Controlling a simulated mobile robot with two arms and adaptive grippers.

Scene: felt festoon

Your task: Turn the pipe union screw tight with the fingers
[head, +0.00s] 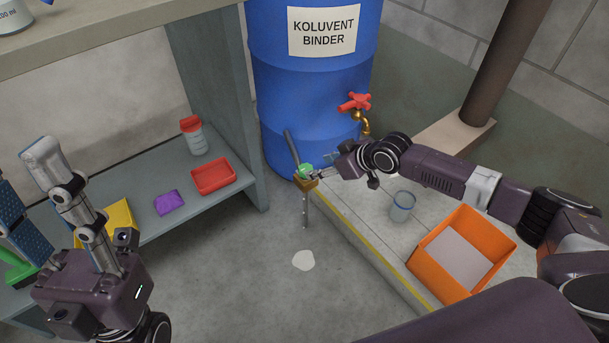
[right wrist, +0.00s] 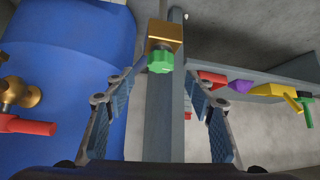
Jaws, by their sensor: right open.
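The pipe union is a brass-coloured block with a green screw knob (head: 305,171) by the edge of the low platform, in front of the blue drum. A dark bar rises behind it and a thin rod hangs below. My right gripper (head: 327,174) is just right of the union. In the right wrist view, the brass block (right wrist: 165,36) and the green knob (right wrist: 160,62) lie at the far end between the spread fingers of the right gripper (right wrist: 164,78). I cannot tell whether a finger touches the knob. My left gripper (head: 30,190) is open and empty at the far left.
The blue drum (head: 295,80) has a red-handled brass tap (head: 359,108). The low platform (head: 365,215) carries a cup (head: 402,205) and an orange bin (head: 503,249). A shelf (head: 140,217) holds a red tray (head: 213,176) and a purple item (head: 169,202).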

